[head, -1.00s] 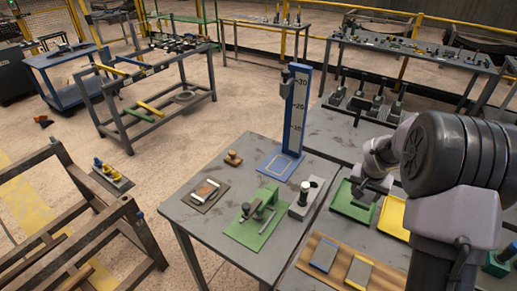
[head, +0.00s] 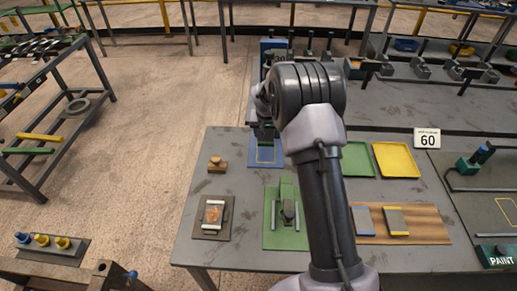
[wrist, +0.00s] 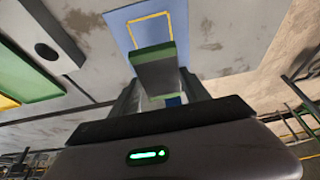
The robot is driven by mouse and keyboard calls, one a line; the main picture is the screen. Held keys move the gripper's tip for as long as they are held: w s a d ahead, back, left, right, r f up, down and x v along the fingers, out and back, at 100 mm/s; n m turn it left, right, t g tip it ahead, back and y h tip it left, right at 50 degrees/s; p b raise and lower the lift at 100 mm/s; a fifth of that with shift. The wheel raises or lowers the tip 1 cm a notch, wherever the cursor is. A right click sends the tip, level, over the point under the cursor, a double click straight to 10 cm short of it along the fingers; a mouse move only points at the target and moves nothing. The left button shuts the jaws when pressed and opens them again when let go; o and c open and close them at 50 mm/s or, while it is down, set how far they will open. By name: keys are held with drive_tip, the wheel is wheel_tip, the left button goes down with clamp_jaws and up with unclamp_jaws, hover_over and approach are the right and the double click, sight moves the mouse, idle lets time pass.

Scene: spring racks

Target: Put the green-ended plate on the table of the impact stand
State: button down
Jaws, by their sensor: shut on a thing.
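The green-ended plate (wrist: 157,72) is a grey plate with a green end, held in my gripper (wrist: 160,92) and pointing forward in the wrist view. My gripper (head: 264,132) is shut, at the back of this base. The plate covers part of the base in the wrist view; its height above it is unclear.
A green tray (head: 357,160) and a yellow tray (head: 396,159) lie to the right. A wooden board (head: 428,224) holds a blue-ended plate (head: 361,221) and a yellow-ended plate (head: 396,221). A green-based fixture (head: 285,237) stands in front of the stand.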

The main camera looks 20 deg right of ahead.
sight(266, 150)
wheel_tip(266, 150, down, 8)
drive_tip(key=shift+d+r+b, duration=0.1)
drive_tip(key=shift+b, duration=0.75)
drive_tip(key=shift+f, duration=0.2)
drive_tip(key=c, duration=0.5)
unclamp_jaws()
drive_tip(key=shift+r, duration=0.1)
